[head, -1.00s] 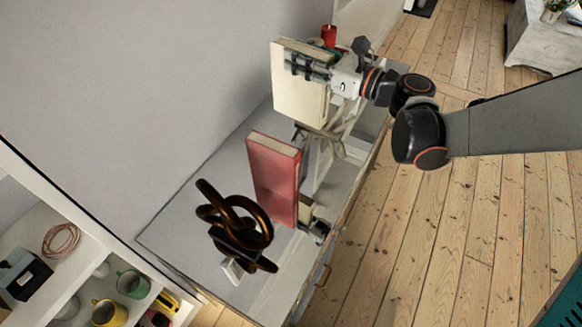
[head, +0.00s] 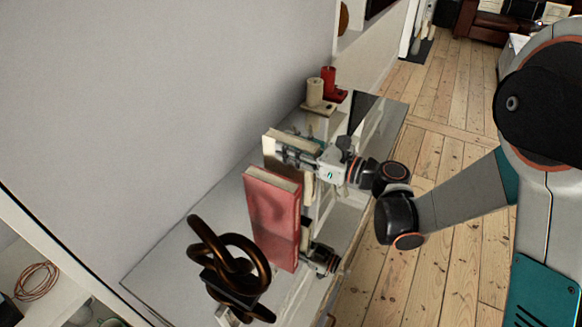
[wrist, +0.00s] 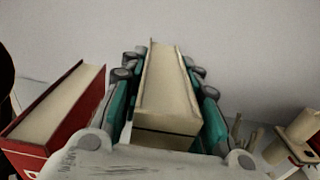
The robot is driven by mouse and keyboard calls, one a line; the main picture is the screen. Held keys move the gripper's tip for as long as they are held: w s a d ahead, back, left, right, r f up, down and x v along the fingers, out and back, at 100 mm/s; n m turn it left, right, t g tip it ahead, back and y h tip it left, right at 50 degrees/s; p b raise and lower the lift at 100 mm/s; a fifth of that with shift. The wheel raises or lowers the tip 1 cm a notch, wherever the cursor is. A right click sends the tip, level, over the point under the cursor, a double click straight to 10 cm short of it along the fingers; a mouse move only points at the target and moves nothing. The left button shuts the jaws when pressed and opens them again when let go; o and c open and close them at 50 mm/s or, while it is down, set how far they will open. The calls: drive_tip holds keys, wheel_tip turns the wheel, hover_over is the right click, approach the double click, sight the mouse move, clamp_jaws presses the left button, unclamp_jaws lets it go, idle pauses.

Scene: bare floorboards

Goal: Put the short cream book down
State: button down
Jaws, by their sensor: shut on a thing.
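The short cream book (head: 269,150) is upright in my gripper (head: 292,157), low over the sideboard top (head: 175,255). Its lower part is hidden behind the red book (head: 272,225), so I cannot tell whether it touches the surface. In the wrist view the cream book (wrist: 166,85) lies between the two fingers of my gripper (wrist: 165,95), which are shut on its sides. The red book stands upright on the sideboard, and it also shows left of the cream book in the wrist view (wrist: 58,112), with a gap between them.
A dark bronze knot sculpture (head: 233,262) stands at the near end of the sideboard. A cream candle holder (head: 315,95) and a red one (head: 329,82) stand beyond the cream book. The sideboard backs onto a grey wall (head: 150,90). Shelves (head: 45,260) are at the lower left.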

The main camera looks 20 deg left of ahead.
drive_tip(key=shift+f+b, duration=0.85)
drive_tip(key=shift+f, duration=1.6)
drive_tip(key=c, duration=1.2)
unclamp_jaws()
drive_tip(key=p, duration=0.2)
approach(308, 179)
drive_tip(key=a, duration=0.1)
drive_tip(key=w+a+r, duration=0.1)
drive_tip(key=w+a, duration=0.1)
drive_tip(key=shift+a+r, duration=0.3)
drive_tip(key=shift+r, duration=0.1)
